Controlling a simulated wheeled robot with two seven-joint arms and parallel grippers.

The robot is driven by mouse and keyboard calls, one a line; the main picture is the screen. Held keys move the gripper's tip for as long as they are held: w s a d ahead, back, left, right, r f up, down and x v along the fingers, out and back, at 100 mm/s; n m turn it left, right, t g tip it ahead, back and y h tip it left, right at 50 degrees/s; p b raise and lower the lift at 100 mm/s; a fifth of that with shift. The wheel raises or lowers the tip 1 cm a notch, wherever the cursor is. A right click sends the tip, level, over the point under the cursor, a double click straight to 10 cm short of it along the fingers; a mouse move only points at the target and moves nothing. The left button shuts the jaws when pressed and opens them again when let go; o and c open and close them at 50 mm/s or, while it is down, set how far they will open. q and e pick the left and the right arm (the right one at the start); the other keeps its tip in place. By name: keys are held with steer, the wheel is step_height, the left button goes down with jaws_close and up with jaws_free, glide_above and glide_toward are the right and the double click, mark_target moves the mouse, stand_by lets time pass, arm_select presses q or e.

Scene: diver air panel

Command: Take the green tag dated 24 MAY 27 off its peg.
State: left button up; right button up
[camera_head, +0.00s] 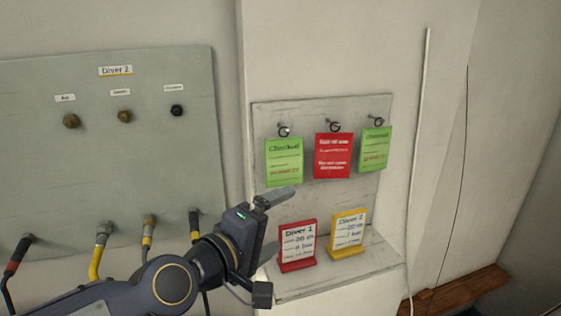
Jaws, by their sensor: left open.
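Two green tags hang by rings from pegs on a pale board (350,194): a left green tag (284,162) and a right green tag (375,149). Their dates are too small to read, so I cannot tell which says 24 MAY 27. A red tag (333,156) hangs between them. My left gripper (279,224) is open and empty, below the left green tag and in front of the board. Its upper finger is just under that tag's lower edge in the picture; I see no contact. My right gripper is not in view.
A red-framed Diver 1 card (298,246) and a yellow-framed Diver 2 card (347,234) stand on a ledge (340,279) under the tags, close to my left gripper. A grey Diver 2 panel (105,150) with fittings and hoses is at left.

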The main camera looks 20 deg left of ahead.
mark_target(285, 147)
arm_select(q)
steer(key=w+d+r+n+t+y+p, duration=0.1)
steer(key=w+r+n+t+y, duration=0.15)
steer(key=r+n+y, duration=0.6)
steer(key=w+d+r+n+t+y, duration=0.1)
steer(key=w+r+n+t, duration=0.2)
steer(key=n, duration=1)
steer(key=w+n+g+y+p, duration=0.1)
steer(key=n, duration=0.2)
steer(key=w+a+f+n+g+y+p, duration=0.1)
steer(key=w+n+g+y, duration=0.1)
steer(key=w+a+f+n+g+y+p, duration=0.1)
steer(key=n+g+y, duration=0.1)
steer(key=n, duration=0.1)
steer(key=shift+w+a+f+n+y+p, duration=0.2)
steer(key=shift+w+a+n+y+p, duration=0.05)
steer(key=shift+w+n+p, duration=0.1)
steer(key=shift+w+a+f, duration=0.1)
steer(key=shift+w+a, duration=0.1)
steer(key=shift+w, duration=0.15)
steer(key=c, duration=1)
steer(key=shift+c, duration=0.3)
